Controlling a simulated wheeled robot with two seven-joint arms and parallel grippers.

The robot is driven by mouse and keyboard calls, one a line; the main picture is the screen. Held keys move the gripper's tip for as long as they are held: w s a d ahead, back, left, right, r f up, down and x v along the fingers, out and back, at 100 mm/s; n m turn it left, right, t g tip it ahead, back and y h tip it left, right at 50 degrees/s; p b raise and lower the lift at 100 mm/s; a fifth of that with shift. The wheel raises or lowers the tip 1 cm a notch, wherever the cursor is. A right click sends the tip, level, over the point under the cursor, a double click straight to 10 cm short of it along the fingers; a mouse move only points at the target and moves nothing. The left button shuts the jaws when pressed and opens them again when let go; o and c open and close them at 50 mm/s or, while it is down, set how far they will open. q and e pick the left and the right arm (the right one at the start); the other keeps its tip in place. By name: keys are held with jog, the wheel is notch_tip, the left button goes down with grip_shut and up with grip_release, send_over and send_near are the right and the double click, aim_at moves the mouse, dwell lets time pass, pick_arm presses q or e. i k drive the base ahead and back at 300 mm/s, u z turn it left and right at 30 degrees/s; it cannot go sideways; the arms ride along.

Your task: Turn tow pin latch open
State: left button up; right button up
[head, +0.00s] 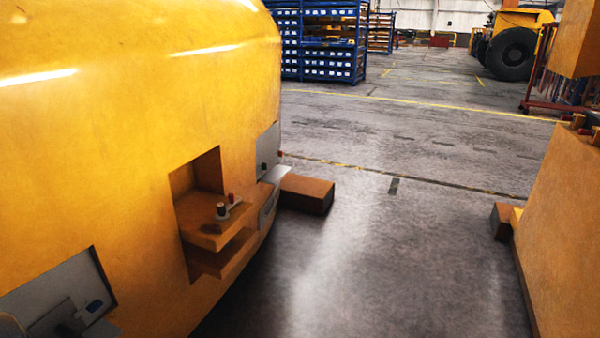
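A large yellow counterweight casting (110,130) fills the left side. A rectangular pocket in its face holds an orange-brown ledge (205,236), with a second ledge below it.
A grey plate with a blue part (60,285) sits in a lower-left recess. A brown block (306,194) lies on the floor past the casting. Another yellow casting (565,210) stands at right. The floor (400,270) between is clear. Blue shelving (318,45) stands behind.

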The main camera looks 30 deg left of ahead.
aim_at(232, 201)
jog(key=u, duration=0.4)
jog(key=i, duration=1.6)
jog(key=u, duration=1.1)
